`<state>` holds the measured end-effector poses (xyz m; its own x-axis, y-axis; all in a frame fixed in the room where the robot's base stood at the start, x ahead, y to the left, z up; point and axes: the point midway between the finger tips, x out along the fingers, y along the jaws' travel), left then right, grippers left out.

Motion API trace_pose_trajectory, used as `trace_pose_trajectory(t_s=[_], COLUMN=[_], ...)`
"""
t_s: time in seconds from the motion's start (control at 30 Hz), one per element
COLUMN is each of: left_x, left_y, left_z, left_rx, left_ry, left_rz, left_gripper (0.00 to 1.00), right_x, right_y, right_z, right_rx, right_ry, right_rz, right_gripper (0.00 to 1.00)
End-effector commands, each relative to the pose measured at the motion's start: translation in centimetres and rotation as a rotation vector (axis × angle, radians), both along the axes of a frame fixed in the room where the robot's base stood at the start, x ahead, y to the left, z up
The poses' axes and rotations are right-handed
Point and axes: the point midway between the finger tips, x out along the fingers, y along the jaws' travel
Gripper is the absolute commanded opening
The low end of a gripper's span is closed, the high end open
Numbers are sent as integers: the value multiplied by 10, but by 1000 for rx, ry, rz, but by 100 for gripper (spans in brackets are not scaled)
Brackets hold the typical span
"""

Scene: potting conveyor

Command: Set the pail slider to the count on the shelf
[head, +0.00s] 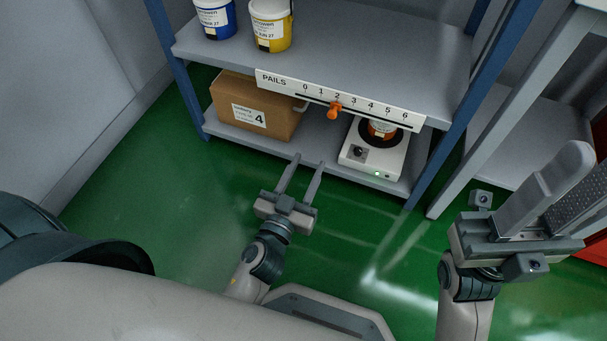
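The pail slider is an orange knob (335,110) on a white strip marked PAILS (272,80), numbered 0 to 6, on the upper shelf's front edge. The knob sits under the 2. A blue pail (215,18) and a yellow pail (270,27) stand on the upper shelf (355,60); the top picture edge cuts both. My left gripper (308,164) is open and empty, in front of the lower shelf, below and left of the knob. My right gripper (588,165) is at the right, apart from the shelf; its fingers look spread, with nothing seen between.
The lower shelf (320,150) holds a cardboard box (253,105) labelled 4 and a white device (375,158) with a green light. An orange-and-white container (382,130) stands on it, partly hidden by the strip. Blue posts flank the shelves. The green floor (150,200) is clear in front.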

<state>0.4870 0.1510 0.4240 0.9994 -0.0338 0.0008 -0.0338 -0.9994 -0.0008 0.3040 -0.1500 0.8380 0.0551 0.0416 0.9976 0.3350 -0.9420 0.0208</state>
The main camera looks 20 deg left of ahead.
Motion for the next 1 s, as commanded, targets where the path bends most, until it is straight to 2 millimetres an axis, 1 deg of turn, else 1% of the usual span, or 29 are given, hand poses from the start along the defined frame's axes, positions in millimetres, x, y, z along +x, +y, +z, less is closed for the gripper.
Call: trace_pose_trajectory(t_s=[0.03, 0.1, 0.27, 0.77, 0.87, 0.97, 1.0], left_x=[-6, -10, -16, -16, -16, -14, -13], left_y=[0, 0, 0, 0, 0, -3, -5], left_z=[-2, -1, 0, 0, 1, 8, 13], left_rx=[-2, -2, -1, -1, -1, -3, -5], left_ry=[2, 0, 0, 0, -2, -19, -33], left_rz=[1, 0, 0, 0, -2, -14, -24], left_gripper=[38, 38, 38, 38, 38, 38, 38], right_x=[-1, -3, -4, -2, 0, 0, 0], right_y=[0, 0, 0, 1, 2, 1, 1], right_z=[1, 3, 5, 4, 2, 2, 2], right_rx=[2, 4, 9, 10, 9, 8, 8], right_ry=[-8, -17, -24, -20, -8, -10, -11], right_rz=[2, 4, 9, 9, 7, 6, 7], right_gripper=[31, 31, 31, 31, 31, 31, 31])
